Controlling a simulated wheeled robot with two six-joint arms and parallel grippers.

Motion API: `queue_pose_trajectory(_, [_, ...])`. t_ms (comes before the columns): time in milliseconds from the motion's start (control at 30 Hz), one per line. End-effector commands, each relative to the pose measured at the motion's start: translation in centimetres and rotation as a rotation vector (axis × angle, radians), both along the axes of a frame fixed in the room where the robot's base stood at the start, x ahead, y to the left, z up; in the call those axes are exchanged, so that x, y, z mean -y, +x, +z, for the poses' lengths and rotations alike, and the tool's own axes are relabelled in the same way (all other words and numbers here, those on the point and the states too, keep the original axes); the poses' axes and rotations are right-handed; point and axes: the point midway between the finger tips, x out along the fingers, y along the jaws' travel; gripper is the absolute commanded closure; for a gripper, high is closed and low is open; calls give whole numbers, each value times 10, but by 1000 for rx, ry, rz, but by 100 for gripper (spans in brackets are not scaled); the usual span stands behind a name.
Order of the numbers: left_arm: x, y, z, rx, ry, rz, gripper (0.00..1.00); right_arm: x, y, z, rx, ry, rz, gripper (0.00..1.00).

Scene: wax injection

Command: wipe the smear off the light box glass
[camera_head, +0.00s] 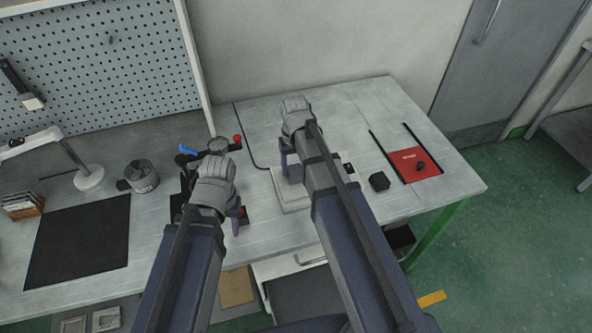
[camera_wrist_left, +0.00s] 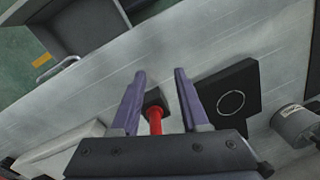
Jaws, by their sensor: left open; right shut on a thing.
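The light box (camera_head: 292,204) is a pale flat slab on the bench in the middle of the head view, partly covered by my right arm. A pale slab edge (camera_wrist_left: 62,145), probably the same box, shows at the lower left of the left wrist view. I cannot make out a smear on its glass. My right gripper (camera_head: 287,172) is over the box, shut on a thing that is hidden. My left gripper (camera_head: 236,222) is open left of the box. In the left wrist view, a red-handled tool with a black block end (camera_wrist_left: 155,112) shows between its fingers (camera_wrist_left: 160,78), not gripped.
A black block with a ring mark (camera_wrist_left: 230,97) is beside the left fingers. A dark mat (camera_head: 80,240), lamp (camera_head: 88,180) and grey pot (camera_head: 142,178) are at left. An open drawer (camera_head: 300,300) juts out in front.

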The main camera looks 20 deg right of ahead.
Motion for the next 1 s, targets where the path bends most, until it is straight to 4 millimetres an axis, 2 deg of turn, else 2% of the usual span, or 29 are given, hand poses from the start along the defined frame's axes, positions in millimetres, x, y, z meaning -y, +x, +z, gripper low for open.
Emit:
queue_pose_trajectory(200, [0,0,1,0,0,0,55,-1,20,1,0,0,0,83])
queue_pose_trajectory(600, [0,0,3,0,0,0,55,-1,21,3,0,0,0,83])
queue_pose_trajectory(1000, [0,0,39,0,0,0,55,-1,21,39,0,0,0,83])
